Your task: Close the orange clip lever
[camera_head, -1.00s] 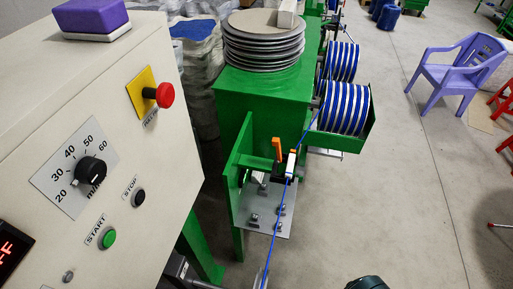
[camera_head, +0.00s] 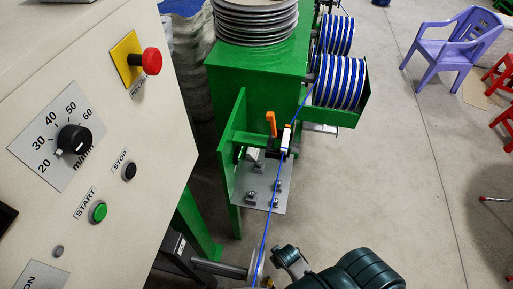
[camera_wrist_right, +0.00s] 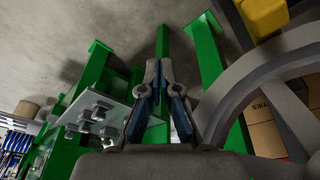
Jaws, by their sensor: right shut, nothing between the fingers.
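The orange clip lever (camera_head: 271,124) stands upright in the head view, at the back of a grey metal plate (camera_head: 268,198) with several bolts on it. A white and orange clip piece (camera_head: 286,138) stands just right of it, with the blue cable (camera_head: 265,228) running past. My right gripper (camera_head: 284,254) is at the bottom of the head view, in front of the plate and well apart from the lever. In the right wrist view its fingers (camera_wrist_right: 158,66) are shut and empty. The lever cannot be made out there. My left gripper is out of view.
A green machine frame (camera_head: 231,165) carries the plate, which also shows in the wrist view (camera_wrist_right: 112,112). A beige control panel (camera_head: 120,235) fills the left. Blue cable spools (camera_head: 340,80) stand behind. A large grey wheel (camera_wrist_right: 222,92) is close right of the fingers in the wrist view.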

